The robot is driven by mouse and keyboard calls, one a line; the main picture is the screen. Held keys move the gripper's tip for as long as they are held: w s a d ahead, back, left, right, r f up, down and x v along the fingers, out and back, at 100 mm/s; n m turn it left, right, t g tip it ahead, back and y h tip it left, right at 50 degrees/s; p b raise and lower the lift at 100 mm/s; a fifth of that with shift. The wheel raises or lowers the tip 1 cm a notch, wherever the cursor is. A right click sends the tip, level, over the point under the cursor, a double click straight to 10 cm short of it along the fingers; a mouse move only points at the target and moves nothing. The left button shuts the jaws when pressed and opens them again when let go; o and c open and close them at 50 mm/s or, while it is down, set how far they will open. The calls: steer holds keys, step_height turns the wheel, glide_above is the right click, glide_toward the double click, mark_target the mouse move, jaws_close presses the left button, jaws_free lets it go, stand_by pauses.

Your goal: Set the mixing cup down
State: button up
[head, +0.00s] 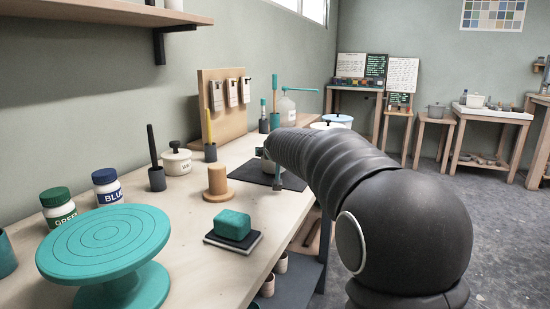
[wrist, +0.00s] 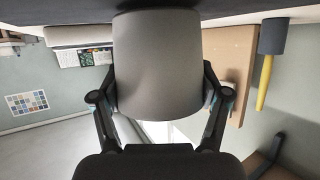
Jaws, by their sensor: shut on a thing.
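The mixing cup (wrist: 157,65) is a plain grey, slightly tapered cup, large in the middle of the wrist view, which is upside down. My gripper (wrist: 160,84) is shut on it, with one finger on each side. The cup's end meets a dark surface at the top of the wrist view; I cannot tell whether it touches. In the head view, my arm hides most of the cup and gripper (head: 277,177), which are over a dark mat (head: 252,172) on the workbench.
On the bench (head: 180,225) stand a teal turntable (head: 105,240), paint jars (head: 107,187), a tan cylinder (head: 217,184), a green sponge (head: 232,225), a white lidded pot (head: 177,162) and a dark holder with a yellow-handled tool (head: 210,152). A wooden board (head: 222,120) stands behind.

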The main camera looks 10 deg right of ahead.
steer(key=shift+f, duration=0.35)
steer(key=o, duration=1.2)
steer(key=shift+c, duration=0.2)
steer(key=shift+r, duration=0.1)
